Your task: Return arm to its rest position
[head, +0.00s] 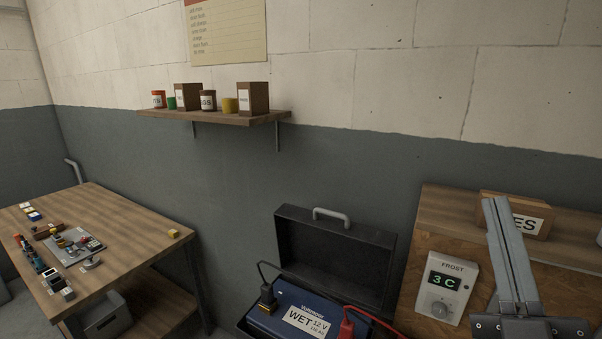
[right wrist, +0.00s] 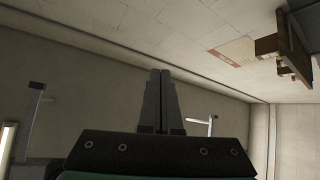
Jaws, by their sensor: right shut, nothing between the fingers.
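My right gripper (head: 497,205) stands at the right side of the head view, its long grey fingers together and pointing up. It is in front of the wooden cabinet with the frost thermostat. In the right wrist view its dark fingers (right wrist: 160,75) lie side by side with nothing between them. My left gripper is not in either view.
A wooden table (head: 140,222) with small parts stands at left. A wall shelf (head: 215,118) holds tins and boxes. An open dark case (head: 335,258) holds a blue battery (head: 290,318) with clamps. A frost thermostat (head: 440,288) is close left of the gripper.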

